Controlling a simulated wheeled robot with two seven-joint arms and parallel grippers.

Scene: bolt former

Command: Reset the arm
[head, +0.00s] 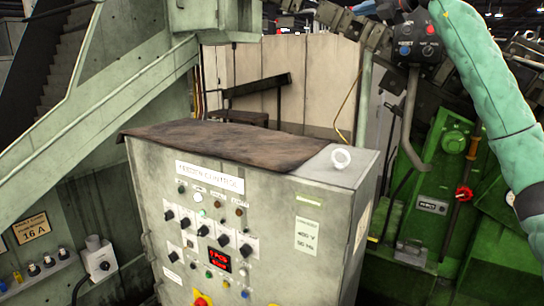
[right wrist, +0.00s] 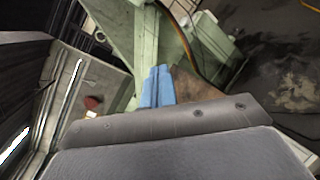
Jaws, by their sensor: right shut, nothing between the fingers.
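My right arm, in a teal sleeve, runs down the right side of the head view, and its gripper cannot be made out there. In the right wrist view my right gripper (right wrist: 158,86) shows two blue fingers pressed together with nothing between them. Behind the fingers is brown covering that looks like the cloth on the control cabinet. My left gripper and left arm are in neither view.
A grey control cabinet (head: 284,239) with knobs and a red display stands in front. A brown cloth (head: 225,142) and a white ring (head: 340,158) are on top. A button box (head: 418,40) and green machine (head: 455,245) are at right, close to my arm.

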